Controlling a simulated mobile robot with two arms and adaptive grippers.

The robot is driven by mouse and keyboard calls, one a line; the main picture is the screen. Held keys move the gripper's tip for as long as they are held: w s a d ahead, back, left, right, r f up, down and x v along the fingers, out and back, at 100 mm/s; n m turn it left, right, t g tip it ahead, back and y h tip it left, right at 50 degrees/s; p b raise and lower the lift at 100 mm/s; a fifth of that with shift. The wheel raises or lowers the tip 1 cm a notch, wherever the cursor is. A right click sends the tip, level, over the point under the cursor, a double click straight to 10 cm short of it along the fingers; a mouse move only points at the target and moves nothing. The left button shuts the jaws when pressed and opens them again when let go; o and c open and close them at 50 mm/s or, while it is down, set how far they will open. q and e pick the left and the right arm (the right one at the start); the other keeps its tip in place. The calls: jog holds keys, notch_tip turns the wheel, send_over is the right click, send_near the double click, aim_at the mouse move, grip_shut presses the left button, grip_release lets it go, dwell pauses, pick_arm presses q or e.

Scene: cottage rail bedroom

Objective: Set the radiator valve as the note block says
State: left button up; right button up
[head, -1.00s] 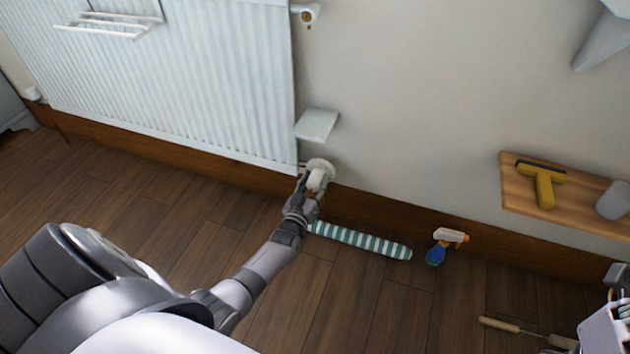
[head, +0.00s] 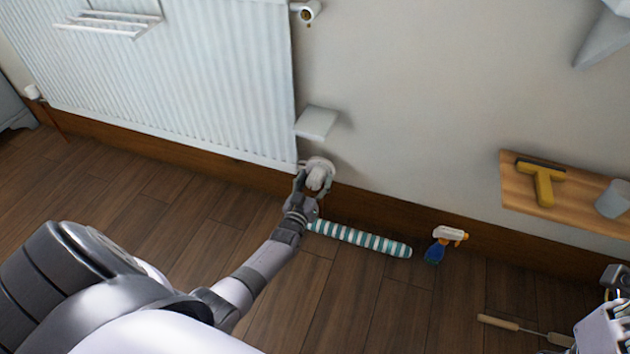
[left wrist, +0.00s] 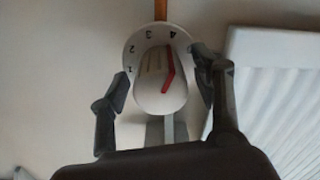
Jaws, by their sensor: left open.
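The white radiator valve (head: 318,176) sits at the lower right corner of the white radiator (head: 190,90). My left gripper (head: 313,186) is open, with a finger on either side of the valve knob. In the left wrist view, the knob (left wrist: 158,93) lies between the fingers, the left one close to its side; contact is unclear. Its dial (left wrist: 140,38) shows numerals 1 to 4, upside down, and a red mark whose upper end is near the 4. A pale square block (head: 317,122) is on the wall above; I see no writing on it. Part of my right gripper (head: 612,280) shows at the right edge.
A striped roll (head: 360,239) lies on the floor by the skirting, beside a blue spray bottle (head: 436,251). A wooden shelf (head: 515,185) at right bears a yellow scraper (head: 543,183) and a grey cup (head: 613,200). A wooden-handled tool (head: 497,322) lies on the floor.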

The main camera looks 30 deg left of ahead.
pick_arm(q)
jog(key=v, duration=1.2)
dwell(0.4)
